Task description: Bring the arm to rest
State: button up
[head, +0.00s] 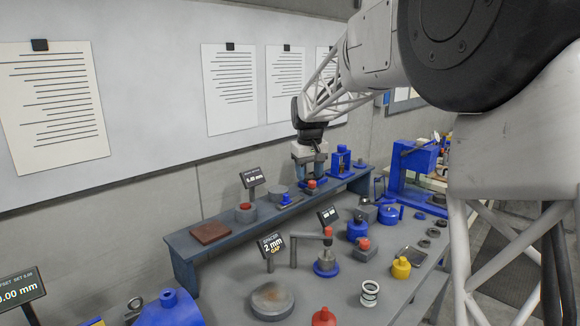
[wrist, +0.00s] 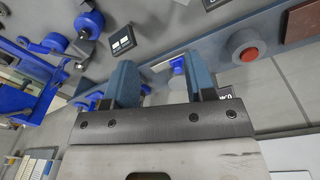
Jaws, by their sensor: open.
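My gripper (head: 309,172) hangs from the arm above the raised blue-grey shelf (head: 215,240) at the back of the bench, fingers pointing down. In the wrist view my gripper (wrist: 162,75) shows its two blue fingers spread apart with nothing held between them. A small blue piece (wrist: 178,65) shows in the gap, lying on the shelf beyond the fingertips. In the head view, a blue piece with a red top (head: 311,185) stands just below or behind the fingers; whether they touch cannot be told.
On the shelf stand a brown plate (head: 210,233), a grey cylinder with a red button (head: 245,212) and a small display (head: 252,178). The grey bench below holds a round disc (head: 272,300), a yellow weight (head: 401,267), a ringed cylinder (head: 369,294) and a blue press (head: 412,165).

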jog(key=s+d+r+m, duration=0.1)
jog(key=s+d, duration=0.2)
jog(key=s, duration=0.4)
jog(key=s+d+r, duration=0.2)
jog(key=s, duration=0.5)
jog(key=s+d+f+m, duration=0.1)
jog(key=s+d+f, duration=0.1)
jog(key=s, duration=1)
jog(key=s+d+f+m+t, duration=0.1)
jog(key=s+d+f, duration=0.2)
jog(key=s, duration=0.9)
jog(key=s+d+f+m, duration=0.1)
jog(key=s+f, duration=0.4)
jog(key=s, duration=0.7)
jog(key=shift+s+d+f+m+t, duration=0.3)
jog(key=shift+d+f+t, duration=0.1)
jog(key=shift+d, duration=0.5)
